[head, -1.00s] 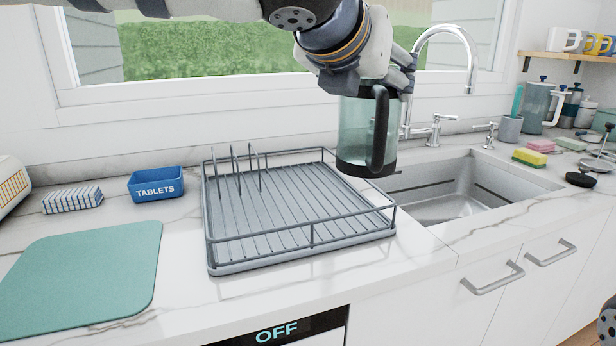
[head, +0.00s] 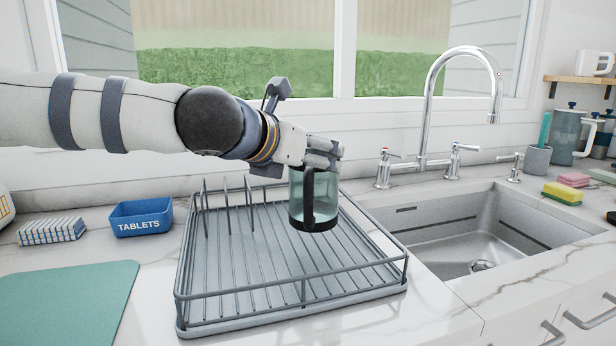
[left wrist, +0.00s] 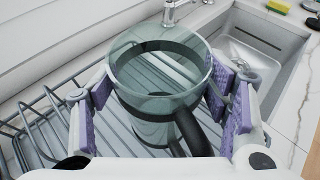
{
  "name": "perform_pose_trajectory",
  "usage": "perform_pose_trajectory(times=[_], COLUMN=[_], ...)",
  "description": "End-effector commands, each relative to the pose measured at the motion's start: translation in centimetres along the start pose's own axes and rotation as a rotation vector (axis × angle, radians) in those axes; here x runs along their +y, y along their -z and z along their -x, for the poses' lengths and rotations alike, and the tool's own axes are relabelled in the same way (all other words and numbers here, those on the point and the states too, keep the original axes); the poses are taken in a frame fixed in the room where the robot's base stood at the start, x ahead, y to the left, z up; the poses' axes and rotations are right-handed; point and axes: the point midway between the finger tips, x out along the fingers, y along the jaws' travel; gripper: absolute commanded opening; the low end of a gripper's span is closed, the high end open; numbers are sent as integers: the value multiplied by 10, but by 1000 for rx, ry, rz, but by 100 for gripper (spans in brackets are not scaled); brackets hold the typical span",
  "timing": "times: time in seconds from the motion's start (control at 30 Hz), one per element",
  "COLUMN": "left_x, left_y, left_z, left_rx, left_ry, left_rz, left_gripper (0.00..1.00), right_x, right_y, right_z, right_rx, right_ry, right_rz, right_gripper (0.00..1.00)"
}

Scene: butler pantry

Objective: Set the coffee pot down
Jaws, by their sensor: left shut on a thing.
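The coffee pot (head: 314,200) is a greenish glass jug with a black base band and a black handle. My left gripper (head: 318,153) is shut on it near its top and holds it upright over the right back part of the grey dish rack (head: 300,298). Whether its base touches the rack cannot be told. In the left wrist view the pot (left wrist: 155,75) sits between the two purple-padded fingers (left wrist: 158,105), with the rack's bars (left wrist: 50,115) below and to the left. My right gripper is not in view.
The sink (head: 480,240) with its tall tap (head: 428,110) is right of the rack. A blue TABLETS box (head: 141,222), a striped cloth (head: 52,231) and a green mat (head: 65,300) lie to the left. The rack's rails and upright prongs (head: 228,205) stand up around its slats.

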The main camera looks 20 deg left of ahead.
Motion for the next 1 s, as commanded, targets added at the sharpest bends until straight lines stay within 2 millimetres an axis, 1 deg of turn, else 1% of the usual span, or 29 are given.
perform_pose_trajectory(times=[0.03,0.1,0.13,0.2,0.4,0.53,0.57,0.6,0.63,0.67,1.0], left_x=[3,3,3,2,2,2,2,2,2,2,2], left_y=[15,28,30,32,29,33,34,34,34,33,31], left_z=[-8,-13,-14,-14,-12,-14,-14,-14,-14,-14,-13], left_rx=[9,11,9,4,-1,0,3,2,2,1,0], left_ry=[1,0,0,0,-1,0,0,-1,-1,-1,-1], left_rz=[2,2,1,1,0,0,1,1,0,0,0], left_gripper=[8,8,8,8,8,8,71,80,87,89,89], right_x=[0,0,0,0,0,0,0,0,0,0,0], right_y=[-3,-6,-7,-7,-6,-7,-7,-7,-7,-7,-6], right_z=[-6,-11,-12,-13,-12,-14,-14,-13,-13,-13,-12], right_rx=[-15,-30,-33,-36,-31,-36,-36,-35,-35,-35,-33], right_ry=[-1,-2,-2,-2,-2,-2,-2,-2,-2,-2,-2], right_rz=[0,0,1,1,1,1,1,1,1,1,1], right_gripper=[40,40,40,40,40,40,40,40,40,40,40])
